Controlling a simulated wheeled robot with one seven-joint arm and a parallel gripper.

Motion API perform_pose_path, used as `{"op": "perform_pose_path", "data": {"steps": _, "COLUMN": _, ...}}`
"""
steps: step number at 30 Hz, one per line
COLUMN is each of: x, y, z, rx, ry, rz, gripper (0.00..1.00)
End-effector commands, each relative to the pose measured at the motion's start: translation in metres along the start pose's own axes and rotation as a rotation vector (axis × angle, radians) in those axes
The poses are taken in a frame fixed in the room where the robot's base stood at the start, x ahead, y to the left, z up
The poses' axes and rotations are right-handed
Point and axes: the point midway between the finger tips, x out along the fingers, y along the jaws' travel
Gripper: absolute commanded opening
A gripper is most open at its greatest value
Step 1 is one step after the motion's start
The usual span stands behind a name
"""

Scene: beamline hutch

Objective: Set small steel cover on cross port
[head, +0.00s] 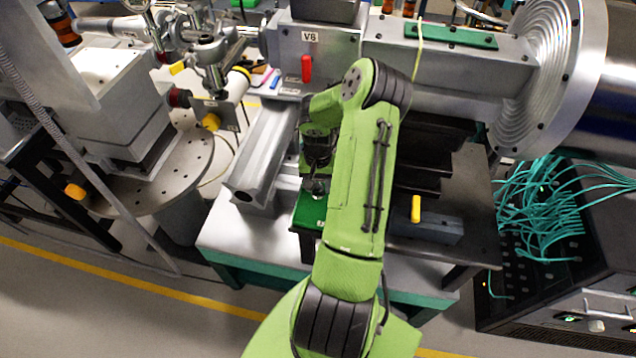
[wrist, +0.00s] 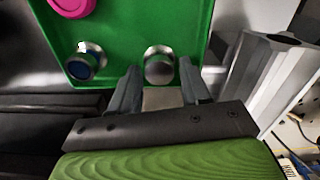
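A green tray (wrist: 125,30) lies below my gripper in the wrist view; its edge also shows in the head view (head: 308,212). A round shiny steel piece (wrist: 159,68), which looks like the small steel cover, sits on the tray just beyond my fingertips, in line with the gap. My gripper (wrist: 157,80) is open, with one finger towards each side of that piece; I cannot tell whether they touch it. In the head view my gripper (head: 316,188) is small and partly hidden by my arm. A metal cross-shaped fitting (head: 212,55), possibly the cross port, stands at upper left.
Another round steel piece with a blue centre (wrist: 84,64) and a pink round piece (wrist: 72,5) share the tray. A grey metal rail (head: 262,155) runs left of the tray. A dark block with a yellow knob (head: 416,208) stands to the right. The V6 housing (head: 318,50) is behind.

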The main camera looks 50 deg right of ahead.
Motion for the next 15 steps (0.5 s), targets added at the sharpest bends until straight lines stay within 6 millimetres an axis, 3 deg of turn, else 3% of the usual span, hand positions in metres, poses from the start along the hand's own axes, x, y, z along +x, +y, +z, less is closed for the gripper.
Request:
{"op": "perform_pose_path", "data": {"steps": 12, "x": -0.002, "y": 0.001, "z": 0.0, "rx": 0.002, "ry": -0.001, "rz": -0.001, "gripper": 0.57}}
{"op": "perform_pose_path", "data": {"steps": 15, "x": -0.022, "y": 0.001, "z": -0.002, "rx": 0.0, "ry": 0.006, "rz": 0.002, "gripper": 0.57}}
